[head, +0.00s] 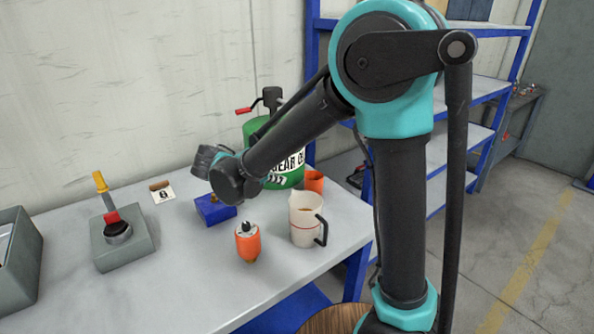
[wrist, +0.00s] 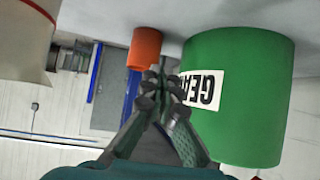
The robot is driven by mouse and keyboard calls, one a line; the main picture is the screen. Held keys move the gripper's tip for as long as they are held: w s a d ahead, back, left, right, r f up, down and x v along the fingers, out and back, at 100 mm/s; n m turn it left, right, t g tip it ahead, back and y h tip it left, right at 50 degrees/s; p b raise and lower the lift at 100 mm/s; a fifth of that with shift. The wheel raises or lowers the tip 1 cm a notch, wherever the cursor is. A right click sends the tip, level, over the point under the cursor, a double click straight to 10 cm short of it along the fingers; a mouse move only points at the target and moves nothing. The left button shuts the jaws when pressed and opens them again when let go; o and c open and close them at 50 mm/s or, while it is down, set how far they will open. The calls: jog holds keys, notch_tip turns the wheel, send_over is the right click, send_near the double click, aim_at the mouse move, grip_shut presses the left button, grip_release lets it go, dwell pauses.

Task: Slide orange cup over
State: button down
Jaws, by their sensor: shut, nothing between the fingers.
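The orange cup (head: 314,181) stands at the right rear of the table in the head view, just behind the white pitcher. In the upside-down wrist view the orange cup (wrist: 146,47) lies beyond my fingertips, a little left of them. My gripper (wrist: 160,78) is shut and empty, its fingers pointing toward the cup with a gap that I cannot measure. In the head view my forearm hides the fingers.
The white pitcher (head: 305,222) stands in front. An orange bottle-like object (head: 248,243) and blue block (head: 215,209) stand nearby. The table's right edge is close.

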send_over(314, 185)
jog(key=w+a, duration=0.3)
jog(key=w, duration=0.1)
jog(key=shift+s+f, duration=0.25)
jog(key=shift+f, duration=0.55)
jog(key=shift+s, duration=0.1)
